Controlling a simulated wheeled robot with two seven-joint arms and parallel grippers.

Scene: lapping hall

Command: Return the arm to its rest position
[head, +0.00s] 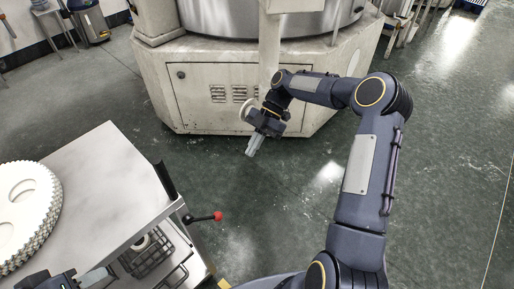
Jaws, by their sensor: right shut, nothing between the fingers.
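My right arm reaches in from the lower right and bends over the floor. Its gripper (254,145) points down, shut and empty, above the open floor in front of the large machine. My left gripper (95,278) shows only in part at the bottom left edge, beside the steel table top. Its fingers are mostly cut off, so I cannot tell whether it is open.
A large off-white machine (205,75) stands at the back. A steel table (100,180) at the left bears a stack of white toothed discs (28,205). A red-knobbed lever (217,216) sticks out beside a wire basket (150,258). Floor (450,150) is clear at right.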

